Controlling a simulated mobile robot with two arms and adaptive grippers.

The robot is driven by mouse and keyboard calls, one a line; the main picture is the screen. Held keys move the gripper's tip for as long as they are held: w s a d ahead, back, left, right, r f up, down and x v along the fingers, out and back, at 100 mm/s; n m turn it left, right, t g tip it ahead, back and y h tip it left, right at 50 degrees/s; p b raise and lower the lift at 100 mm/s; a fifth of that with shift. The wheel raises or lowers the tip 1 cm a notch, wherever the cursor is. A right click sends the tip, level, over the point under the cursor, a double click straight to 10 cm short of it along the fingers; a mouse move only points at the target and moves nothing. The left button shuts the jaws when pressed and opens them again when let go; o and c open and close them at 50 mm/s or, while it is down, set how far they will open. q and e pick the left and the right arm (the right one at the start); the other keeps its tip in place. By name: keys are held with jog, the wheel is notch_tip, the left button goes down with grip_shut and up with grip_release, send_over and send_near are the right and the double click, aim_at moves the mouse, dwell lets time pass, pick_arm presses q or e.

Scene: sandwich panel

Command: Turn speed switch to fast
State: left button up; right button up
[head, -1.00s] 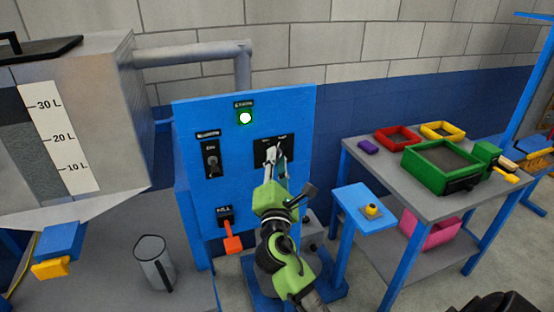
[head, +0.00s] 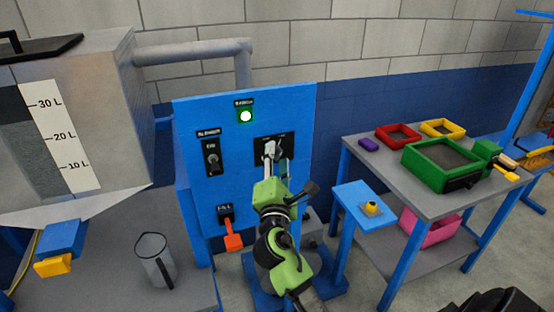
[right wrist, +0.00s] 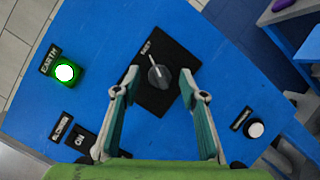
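The speed switch is a dark grey rotary knob (right wrist: 159,76) with a pale pointer line on a black plate (right wrist: 160,97). The plate also shows on the blue panel in the head view (head: 261,152). One word label on the plate is too small to read surely. My right gripper (head: 276,158) is in front of the plate. In the right wrist view my right gripper (right wrist: 158,82) is open, with one finger on each side of the knob and visible gaps between. It partly covers the plate in the head view. My left gripper is not in view.
A lit green button (head: 245,116), a BLENDER switch (head: 212,158) and an orange lever (head: 233,241) are on the same panel. A grey jug (head: 155,260) stands at the lower left. A table (head: 385,185) with coloured trays is at the right.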

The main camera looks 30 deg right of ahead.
jog(key=v, duration=1.2)
jog(key=shift+f, duration=0.1)
